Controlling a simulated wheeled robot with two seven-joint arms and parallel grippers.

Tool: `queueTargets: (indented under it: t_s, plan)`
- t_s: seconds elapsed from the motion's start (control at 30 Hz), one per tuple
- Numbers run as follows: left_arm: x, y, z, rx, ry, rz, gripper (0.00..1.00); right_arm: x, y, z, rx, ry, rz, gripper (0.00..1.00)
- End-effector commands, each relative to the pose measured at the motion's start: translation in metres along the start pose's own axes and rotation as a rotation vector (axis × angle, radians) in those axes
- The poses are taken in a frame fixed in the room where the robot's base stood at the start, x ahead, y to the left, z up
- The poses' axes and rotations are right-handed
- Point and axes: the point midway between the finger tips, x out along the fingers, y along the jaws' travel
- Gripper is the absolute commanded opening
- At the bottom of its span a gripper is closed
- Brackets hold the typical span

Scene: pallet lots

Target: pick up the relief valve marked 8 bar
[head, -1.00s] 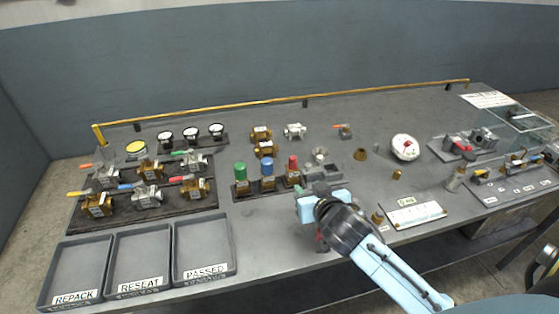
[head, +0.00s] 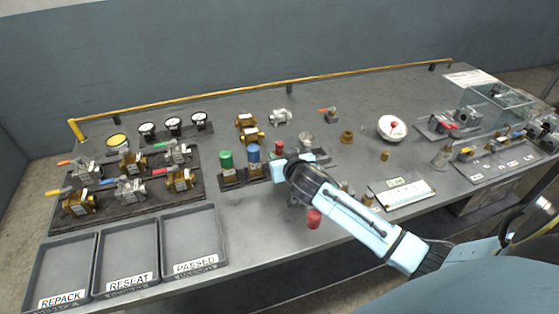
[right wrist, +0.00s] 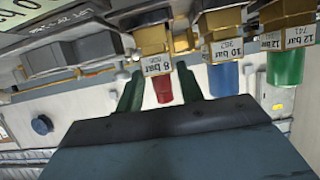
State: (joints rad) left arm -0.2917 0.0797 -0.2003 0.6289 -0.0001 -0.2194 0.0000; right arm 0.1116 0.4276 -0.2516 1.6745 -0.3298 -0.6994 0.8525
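The relief valve marked 8 bar has a red cap (right wrist: 162,88) and a brass body with a white label (right wrist: 158,66) in the right wrist view. In the head view its red top (head: 279,146) shows just behind my right gripper (head: 292,161), which hides the rest. My right gripper (right wrist: 160,95) is open in the wrist view, one finger on each side of the red cap, with gaps visible. Beside it stand the blue-capped 10 bar valve (right wrist: 223,78) and the green-capped 12 bar valve (right wrist: 285,68). My left gripper is not in view.
Trays marked REPACK (head: 62,270), RESEAT (head: 128,255) and PASSED (head: 190,240) lie at the front left. A rack of lever valves (head: 130,188) is behind them.

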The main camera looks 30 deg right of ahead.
Motion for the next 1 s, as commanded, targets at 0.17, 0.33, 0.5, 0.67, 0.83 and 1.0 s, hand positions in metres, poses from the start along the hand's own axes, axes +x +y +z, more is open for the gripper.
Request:
queueTargets:
  t_s: [0.17, 0.33, 0.5, 0.67, 0.83, 1.0]
  plan:
    - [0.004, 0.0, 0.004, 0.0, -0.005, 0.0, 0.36, 0.021, 0.001, 0.001, -0.001, 0.001, 0.001, 0.37]
    - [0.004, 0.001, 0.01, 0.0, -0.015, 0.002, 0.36, 0.027, 0.001, 0.0, 0.0, 0.001, 0.0, 0.37]
    - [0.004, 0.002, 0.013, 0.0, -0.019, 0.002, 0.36, 0.026, 0.001, 0.001, -0.001, 0.0, 0.0, 0.37]
    - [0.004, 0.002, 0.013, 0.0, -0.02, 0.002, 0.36, 0.026, 0.001, 0.001, -0.001, 0.0, 0.0, 0.16]
    - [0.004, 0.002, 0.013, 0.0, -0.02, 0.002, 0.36, 0.026, 0.0, 0.001, -0.001, 0.0, 0.0, 0.0]
    - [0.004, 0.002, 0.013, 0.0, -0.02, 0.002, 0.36, 0.026, 0.0, -0.001, -0.001, 0.004, -0.001, 0.0]
